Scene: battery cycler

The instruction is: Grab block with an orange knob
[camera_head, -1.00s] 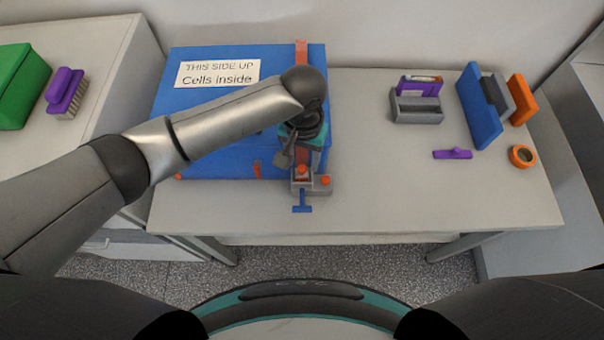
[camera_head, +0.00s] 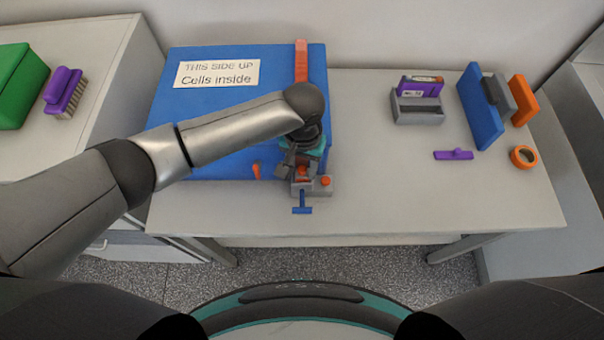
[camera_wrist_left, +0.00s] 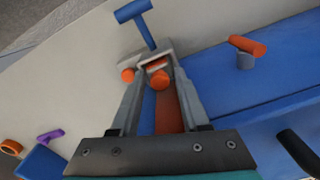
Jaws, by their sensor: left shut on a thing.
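A grey block with an orange knob (camera_head: 303,171) sits at the front right edge of the blue box, in a grey fixture (camera_head: 321,188) with a second orange knob and a blue T-handle (camera_head: 302,206). In the left wrist view the block's orange knob (camera_wrist_left: 158,68) lies between my fingertips, the second knob (camera_wrist_left: 127,76) just left of them. My left gripper (camera_head: 297,172) comes from above and is shut on the knobbed block; its fingers partly hide it. The wrist view shows the left gripper (camera_wrist_left: 158,72) too. My right gripper is not in view.
The blue box (camera_head: 210,120) with an orange strap (camera_head: 301,62) fills the table's left part. A grey holder with a purple piece (camera_head: 417,108), a blue panel (camera_head: 478,105), a purple tool (camera_head: 453,155) and an orange ring (camera_head: 524,156) stand right. The table's middle is clear.

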